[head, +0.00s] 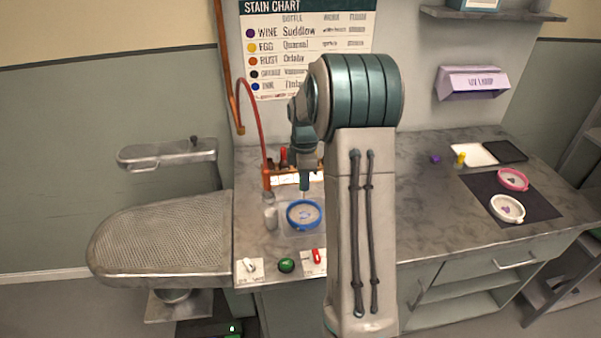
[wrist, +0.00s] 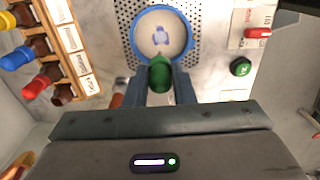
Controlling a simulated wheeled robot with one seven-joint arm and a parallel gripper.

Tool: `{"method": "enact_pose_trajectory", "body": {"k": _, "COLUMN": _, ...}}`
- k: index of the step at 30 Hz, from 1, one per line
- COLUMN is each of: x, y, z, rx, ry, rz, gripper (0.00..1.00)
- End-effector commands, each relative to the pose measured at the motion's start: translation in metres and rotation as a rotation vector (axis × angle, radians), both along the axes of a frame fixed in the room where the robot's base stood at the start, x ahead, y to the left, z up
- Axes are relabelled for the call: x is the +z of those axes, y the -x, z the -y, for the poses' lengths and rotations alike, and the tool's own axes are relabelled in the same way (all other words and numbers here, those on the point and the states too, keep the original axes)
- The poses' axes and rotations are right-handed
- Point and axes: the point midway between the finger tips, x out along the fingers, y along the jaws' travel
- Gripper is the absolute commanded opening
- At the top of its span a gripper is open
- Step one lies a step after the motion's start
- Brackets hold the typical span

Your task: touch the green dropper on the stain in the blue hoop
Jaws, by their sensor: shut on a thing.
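The blue hoop (head: 289,220) lies on the counter below my gripper, and it also shows at the top of the wrist view (wrist: 196,36). Inside it is white cloth with a bluish stain (wrist: 160,37) near the middle. My gripper (wrist: 160,86) is shut on the green dropper (wrist: 160,72), whose rounded green top shows between the fingers. In the head view my gripper (head: 304,186) is just above the far part of the hoop. The dropper's tip is hidden, so I cannot tell whether it touches the cloth.
A wooden rack (wrist: 62,38) of colour-capped bottles stands beside the hoop. A green button (head: 286,265) and a red switch (head: 316,256) are at the front edge. Pink (head: 513,180) and white (head: 507,208) hoops lie right.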

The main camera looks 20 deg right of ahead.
Motion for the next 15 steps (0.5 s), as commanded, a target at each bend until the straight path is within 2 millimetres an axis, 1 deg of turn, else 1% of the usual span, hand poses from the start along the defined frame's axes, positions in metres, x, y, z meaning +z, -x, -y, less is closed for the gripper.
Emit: {"method": "enact_pose_trajectory", "body": {"k": 15, "x": -0.051, "y": 0.0, "z": 0.0, "rx": 0.0, "ry": -0.001, "rz": -0.002, "gripper": 0.02}}
